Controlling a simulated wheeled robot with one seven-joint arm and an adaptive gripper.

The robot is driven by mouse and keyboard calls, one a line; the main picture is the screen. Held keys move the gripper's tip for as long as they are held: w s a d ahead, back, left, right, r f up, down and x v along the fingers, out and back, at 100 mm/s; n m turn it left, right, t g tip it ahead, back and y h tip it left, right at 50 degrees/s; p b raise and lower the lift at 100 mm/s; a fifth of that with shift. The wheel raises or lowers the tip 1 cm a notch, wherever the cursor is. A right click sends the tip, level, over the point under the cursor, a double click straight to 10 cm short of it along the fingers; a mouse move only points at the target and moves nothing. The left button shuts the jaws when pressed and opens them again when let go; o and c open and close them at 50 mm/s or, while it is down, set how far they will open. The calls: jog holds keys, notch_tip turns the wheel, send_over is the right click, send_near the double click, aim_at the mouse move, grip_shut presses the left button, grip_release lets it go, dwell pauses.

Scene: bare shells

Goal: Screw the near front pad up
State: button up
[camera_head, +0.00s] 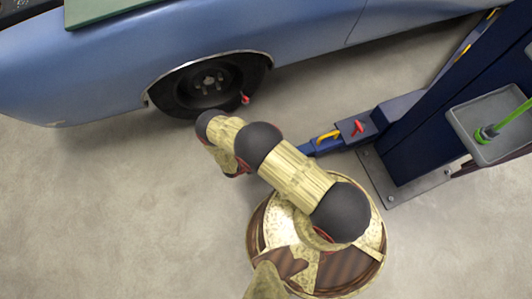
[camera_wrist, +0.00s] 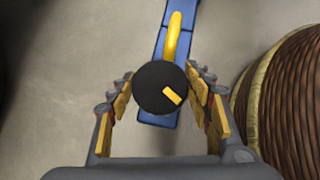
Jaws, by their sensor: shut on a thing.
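The near front pad (camera_wrist: 155,90) is a round black disc with a yellow mark, seen from above in the wrist view. My gripper (camera_wrist: 162,80) is shut on the pad, one finger at each side of its rim. Under the pad is the blue lift arm (camera_wrist: 160,118) with a yellow handle (camera_wrist: 174,38). In the head view the lift arm (camera_head: 328,146) runs left from the post's foot, and my own arm hides the pad and my fingers. The pad's height on its screw cannot be told.
A blue car (camera_head: 300,30) stands at the back, its front wheel (camera_head: 208,84) close to my arm. The dark blue lift post (camera_head: 430,120) and a grey tray (camera_head: 490,150) with a green-handled tool are at right. Bare floor (camera_head: 110,210) lies at left.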

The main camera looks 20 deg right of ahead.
jog(key=n+t+y+p, duration=0.1)
jog(key=n+t, duration=0.1)
jog(key=n, duration=0.1)
jog(key=shift+s+p, duration=0.15)
jog(key=shift+p, duration=0.25)
jog(key=shift+n+t+y+p, duration=0.65)
jog(key=shift+n+t, duration=0.35)
jog(key=shift+n, duration=0.5)
jog(key=shift+f, duration=0.1)
jog(key=o, duration=1.2)
jog(key=shift+c, duration=0.2)
jog(key=v, duration=1.2)
